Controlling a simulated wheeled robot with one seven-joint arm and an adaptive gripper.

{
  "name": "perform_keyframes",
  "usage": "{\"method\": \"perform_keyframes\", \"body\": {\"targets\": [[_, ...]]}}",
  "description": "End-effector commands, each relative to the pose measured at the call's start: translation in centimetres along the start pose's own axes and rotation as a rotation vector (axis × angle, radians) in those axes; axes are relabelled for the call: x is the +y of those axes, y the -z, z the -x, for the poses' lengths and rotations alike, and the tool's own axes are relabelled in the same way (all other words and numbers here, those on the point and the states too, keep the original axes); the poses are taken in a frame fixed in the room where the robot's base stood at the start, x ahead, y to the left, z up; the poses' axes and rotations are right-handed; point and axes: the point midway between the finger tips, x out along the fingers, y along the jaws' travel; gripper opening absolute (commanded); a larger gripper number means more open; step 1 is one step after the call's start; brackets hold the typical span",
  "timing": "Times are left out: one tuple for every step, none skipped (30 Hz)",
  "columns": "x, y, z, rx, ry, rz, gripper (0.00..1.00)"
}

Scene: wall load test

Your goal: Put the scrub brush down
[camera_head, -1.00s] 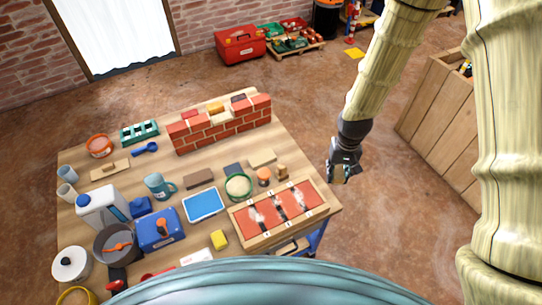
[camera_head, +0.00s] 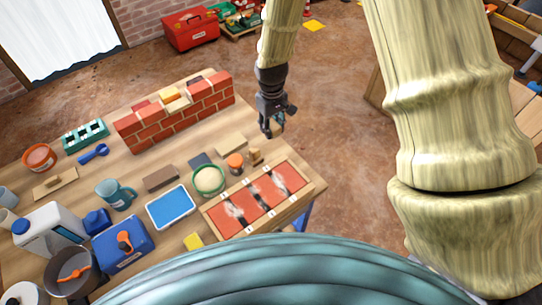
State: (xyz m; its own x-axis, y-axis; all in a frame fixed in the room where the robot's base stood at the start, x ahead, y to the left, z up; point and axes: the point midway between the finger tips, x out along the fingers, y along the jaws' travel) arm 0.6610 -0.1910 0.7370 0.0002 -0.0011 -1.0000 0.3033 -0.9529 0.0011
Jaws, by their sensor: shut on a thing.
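My gripper (camera_head: 271,127) hangs pointing down by the table's far right edge, beyond the red-panelled wooden tray. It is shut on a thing. Only a small tan bit, which I take to be the scrub brush (camera_head: 278,129), shows at the fingertips; its shape and bristles are mostly hidden by the fingers. I cannot tell whether it touches the table. The wooden table (camera_head: 140,172) carries many other things.
The red-panelled tray (camera_head: 293,205), an orange-lidded jar (camera_head: 235,161), a green-rimmed bowl (camera_head: 209,180) and a tan block (camera_head: 232,145) crowd the near right of the table. A small brick wall (camera_head: 175,118) stands behind. Some bare tabletop lies between wall and block.

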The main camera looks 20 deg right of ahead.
Motion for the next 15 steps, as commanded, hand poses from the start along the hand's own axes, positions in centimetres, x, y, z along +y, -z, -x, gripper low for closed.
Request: {"method": "perform_keyframes", "body": {"targets": [[0.2,0.3,-0.6,0.002,0.0,0.012,0.0],[0.2,0.4,-0.7,0.002,0.0,0.019,0.0],[0.3,0.5,-0.7,0.001,0.001,0.027,0.0],[0.3,0.6,-0.8,0.001,0.001,0.032,0.0],[0.4,0.6,-0.8,0.0,0.001,0.035,0.0],[0.4,0.6,-1.0,0.0,0.002,0.038,0.0],[0.4,0.6,-1.2,-0.001,0.002,0.04,0.0],[0.4,0.6,-1.6,-0.002,0.002,0.041,0.0],[0.4,0.6,-2.1,-0.003,0.002,0.042,0.0],[0.4,0.6,-2.5,-0.002,0.002,0.042,0.0],[0.4,0.6,-2.9,-0.003,0.002,0.042,0.0],[0.4,0.5,-3.6,-0.004,0.002,0.041,0.0],[0.4,0.6,-4.0,-0.003,0.002,0.041,0.0],[0.4,0.6,-4.4,-0.002,0.002,0.041,0.0],[0.4,0.6,-5.0,-0.002,0.002,0.041,0.0]]}}
